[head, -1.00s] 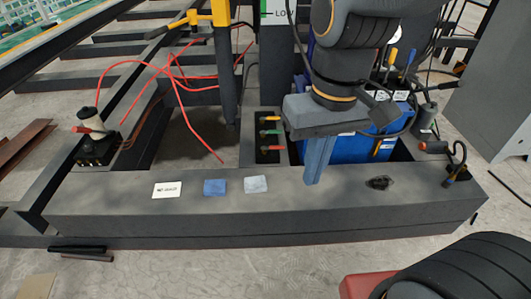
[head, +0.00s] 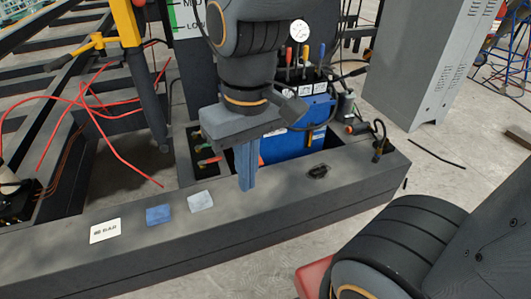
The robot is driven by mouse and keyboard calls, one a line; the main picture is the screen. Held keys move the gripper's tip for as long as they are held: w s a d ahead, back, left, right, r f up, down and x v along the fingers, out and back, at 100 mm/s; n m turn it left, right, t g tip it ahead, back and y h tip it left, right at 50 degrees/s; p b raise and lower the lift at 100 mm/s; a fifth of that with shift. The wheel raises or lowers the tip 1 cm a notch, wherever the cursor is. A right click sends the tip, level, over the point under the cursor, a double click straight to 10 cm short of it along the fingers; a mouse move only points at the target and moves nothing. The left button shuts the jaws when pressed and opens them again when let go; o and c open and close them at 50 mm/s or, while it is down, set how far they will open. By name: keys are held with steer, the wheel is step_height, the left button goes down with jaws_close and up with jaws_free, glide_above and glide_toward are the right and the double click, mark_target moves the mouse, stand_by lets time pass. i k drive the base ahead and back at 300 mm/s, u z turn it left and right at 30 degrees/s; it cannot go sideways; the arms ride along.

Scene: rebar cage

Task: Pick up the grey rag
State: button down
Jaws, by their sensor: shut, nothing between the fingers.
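The grey rag (head: 200,201) is a small pale grey folded cloth lying flat on top of the dark beam, left of my gripper. A blue rag (head: 158,215) lies just to its left. My gripper (head: 247,187) points down over the beam, right of the grey rag and apart from it. Its blue-grey fingers are together with nothing between them. I cannot tell how far the fingertips are above the beam.
A white printed card (head: 105,231) lies left of the rags. A small dark lump (head: 318,172) sits on the beam to the right. Red cables (head: 118,155) hang at the left.

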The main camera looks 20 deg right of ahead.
mark_target(199, 201)
steer(key=z, duration=0.8)
steer(key=k, duration=0.75)
steer(key=u, duration=0.8)
steer(key=k, duration=0.55)
steer(key=u, duration=0.65)
steer(key=i, duration=1.05)
steer(key=z, duration=0.55)
steer(key=i, duration=0.55)
steer(key=z, duration=0.6)
